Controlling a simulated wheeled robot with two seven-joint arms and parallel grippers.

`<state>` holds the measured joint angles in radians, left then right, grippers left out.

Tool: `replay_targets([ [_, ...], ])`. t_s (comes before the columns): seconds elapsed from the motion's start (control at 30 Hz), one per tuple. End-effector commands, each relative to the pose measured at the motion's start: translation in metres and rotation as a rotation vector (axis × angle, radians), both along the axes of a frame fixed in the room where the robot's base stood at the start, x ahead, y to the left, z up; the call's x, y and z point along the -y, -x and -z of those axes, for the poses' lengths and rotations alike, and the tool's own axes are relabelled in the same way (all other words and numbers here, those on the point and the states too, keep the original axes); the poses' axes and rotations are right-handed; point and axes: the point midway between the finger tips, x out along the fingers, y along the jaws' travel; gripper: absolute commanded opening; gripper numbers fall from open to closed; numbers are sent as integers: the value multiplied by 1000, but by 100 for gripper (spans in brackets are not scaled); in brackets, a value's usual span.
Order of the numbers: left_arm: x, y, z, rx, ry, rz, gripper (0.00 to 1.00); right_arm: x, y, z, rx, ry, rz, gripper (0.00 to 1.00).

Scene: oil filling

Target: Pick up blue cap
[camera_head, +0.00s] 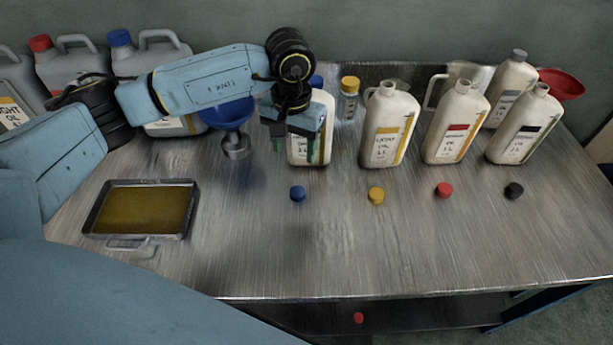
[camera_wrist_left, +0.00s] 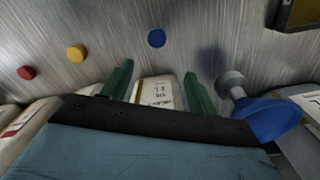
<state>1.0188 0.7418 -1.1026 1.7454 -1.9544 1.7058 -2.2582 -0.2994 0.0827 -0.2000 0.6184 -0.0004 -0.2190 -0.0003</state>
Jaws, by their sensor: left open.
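The blue cap (camera_head: 297,193) lies on the metal table, in front of the leftmost small white bottle (camera_head: 325,140). It also shows in the left wrist view (camera_wrist_left: 156,38), beyond the fingertips. My left gripper (camera_head: 293,150) is open, with green fingers pointing down in front of that bottle. It is above and behind the blue cap, apart from it. In the left wrist view the gripper (camera_wrist_left: 155,80) has the bottle's label between its fingers and nothing gripped. My right gripper is not in view.
A yellow cap (camera_head: 376,195), a red cap (camera_head: 443,189) and a black cap (camera_head: 514,190) lie to the right. More white bottles stand behind them. A blue funnel (camera_head: 228,113) and an oil tray (camera_head: 190,187) are at left. The front table is clear.

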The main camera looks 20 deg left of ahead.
Motion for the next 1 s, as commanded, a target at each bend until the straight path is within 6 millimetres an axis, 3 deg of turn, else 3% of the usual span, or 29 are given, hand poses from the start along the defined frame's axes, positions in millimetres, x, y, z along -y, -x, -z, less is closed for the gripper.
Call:
replay_targets([
  [0.3,1,2,60,-5,1,0,59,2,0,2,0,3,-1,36],
  [0.57,2,2,81,-3,2,0,59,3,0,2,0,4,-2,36],
  [0.83,8,4,119,-5,3,-2,59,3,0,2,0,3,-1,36],
  [1.0,8,4,129,-2,2,0,59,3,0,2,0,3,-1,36],
])
